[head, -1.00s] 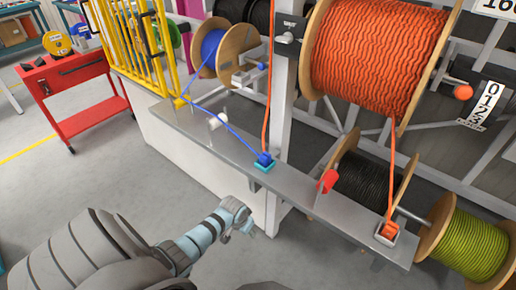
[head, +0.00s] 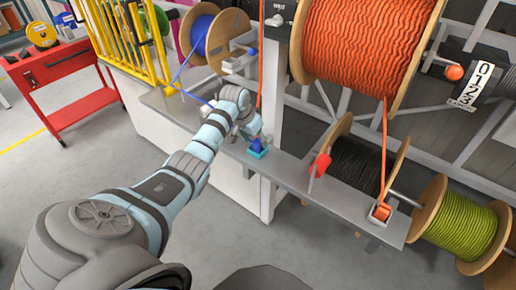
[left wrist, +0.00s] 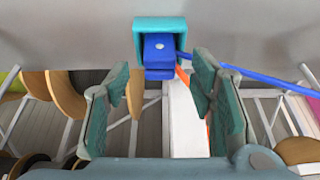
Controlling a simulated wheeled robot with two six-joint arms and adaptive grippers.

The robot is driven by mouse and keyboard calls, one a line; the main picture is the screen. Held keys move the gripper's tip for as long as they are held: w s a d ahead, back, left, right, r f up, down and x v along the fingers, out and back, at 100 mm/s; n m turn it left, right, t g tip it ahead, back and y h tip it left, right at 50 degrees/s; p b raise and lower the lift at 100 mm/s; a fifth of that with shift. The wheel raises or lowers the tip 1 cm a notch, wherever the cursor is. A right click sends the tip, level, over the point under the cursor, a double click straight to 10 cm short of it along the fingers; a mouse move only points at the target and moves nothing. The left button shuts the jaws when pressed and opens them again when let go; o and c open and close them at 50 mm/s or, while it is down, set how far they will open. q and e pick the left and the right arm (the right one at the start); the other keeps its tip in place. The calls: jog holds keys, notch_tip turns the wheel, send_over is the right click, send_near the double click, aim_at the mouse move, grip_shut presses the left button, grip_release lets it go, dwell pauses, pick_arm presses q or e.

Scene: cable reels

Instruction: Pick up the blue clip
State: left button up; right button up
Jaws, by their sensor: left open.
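The blue clip (head: 256,144) sits in a small teal holder (head: 260,154) on the grey metal shelf. In the left wrist view the blue clip (left wrist: 159,52) shows in the teal holder (left wrist: 160,23), with a blue cable running off to the right. My left gripper (head: 245,134) is just beside the clip in the head view, partly covering the cable. In the left wrist view my left gripper (left wrist: 165,95) is open, its two fingers apart, with the clip ahead between them and not touched. My right gripper is not in view.
A red clip-like part (head: 320,165) and an orange clip in a holder (head: 380,212) are along the shelf (head: 290,172) to the right. A white upright post (head: 270,80) and large cable reels stand behind. A yellow fence (head: 125,40) is at left.

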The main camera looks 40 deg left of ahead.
aim_at(257, 142)
pick_arm(q)
jog(key=shift+x, duration=0.8)
jog(key=shift+w+f, duration=0.15)
grip_shut()
jog(key=shift+r, duration=0.6)
notch_tip(257, 142, up, 19)
jog(key=p, duration=0.2)
jog(key=shift+p, duration=0.35)
jog(key=shift+r, duration=0.1)
